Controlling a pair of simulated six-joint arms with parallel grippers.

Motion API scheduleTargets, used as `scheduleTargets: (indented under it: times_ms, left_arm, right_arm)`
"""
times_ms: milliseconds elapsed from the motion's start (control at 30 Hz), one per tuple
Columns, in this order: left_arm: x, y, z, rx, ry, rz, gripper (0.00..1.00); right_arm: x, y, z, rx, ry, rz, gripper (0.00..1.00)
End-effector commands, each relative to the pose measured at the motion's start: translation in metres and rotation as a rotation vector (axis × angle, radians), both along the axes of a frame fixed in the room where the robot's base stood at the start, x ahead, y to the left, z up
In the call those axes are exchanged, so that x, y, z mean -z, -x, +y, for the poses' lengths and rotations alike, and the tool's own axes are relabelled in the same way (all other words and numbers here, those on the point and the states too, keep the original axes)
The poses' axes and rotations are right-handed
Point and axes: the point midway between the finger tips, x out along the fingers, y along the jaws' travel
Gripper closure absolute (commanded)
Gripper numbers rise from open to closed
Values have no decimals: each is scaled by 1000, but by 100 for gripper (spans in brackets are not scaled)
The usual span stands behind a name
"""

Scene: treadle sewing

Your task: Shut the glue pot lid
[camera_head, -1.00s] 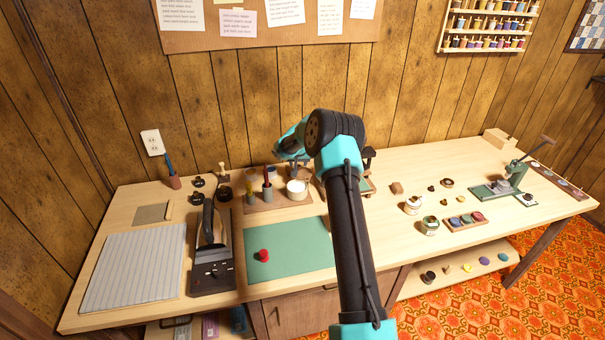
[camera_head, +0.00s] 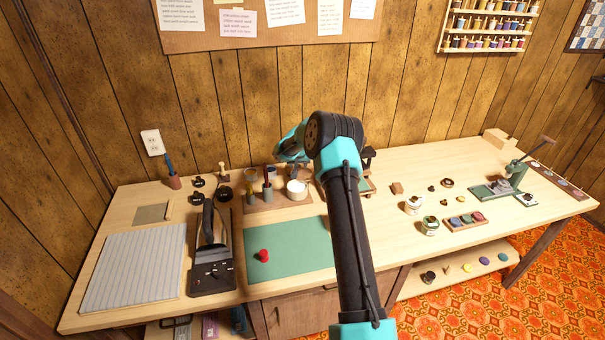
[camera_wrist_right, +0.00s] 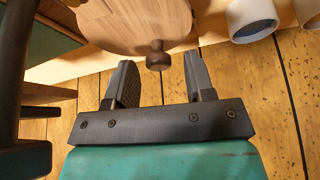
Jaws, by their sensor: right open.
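The glue pot (camera_head: 297,194) is a small pale pot with white showing at its top, standing at the back of the table in the head view. My right gripper (camera_head: 293,174) is just above and behind it, largely hidden by my own wrist. In the right wrist view, a round wooden lid (camera_wrist_right: 140,22) with a dark brown knob (camera_wrist_right: 158,56) shows. My right gripper's two fingers (camera_wrist_right: 160,64) are apart, with the knob between their tips. No firm contact can be made out. My left gripper is out of view.
Brushes in holders (camera_head: 267,188) stand left of the pot. A white cup (camera_wrist_right: 252,18) is close by in the wrist view. A green mat (camera_head: 290,248) with a red knobbed item (camera_head: 263,255) lies in front. Small jars (camera_head: 430,226) stand to the right.

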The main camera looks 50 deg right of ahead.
Motion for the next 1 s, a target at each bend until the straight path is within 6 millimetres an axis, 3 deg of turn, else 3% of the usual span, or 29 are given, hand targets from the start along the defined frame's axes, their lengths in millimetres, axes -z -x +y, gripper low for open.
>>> scheduleTargets:
  times_ms: [367, 900, 1000]
  left_arm:
    - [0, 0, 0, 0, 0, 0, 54]
    - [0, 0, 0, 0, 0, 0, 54]
    - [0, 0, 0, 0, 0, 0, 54]
  right_arm:
    - [10, 0, 0, 0, 0, 0, 51]
    - [6, 0, 0, 0, 0, 0, 51]
    - [6, 0, 0, 0, 0, 0, 61]
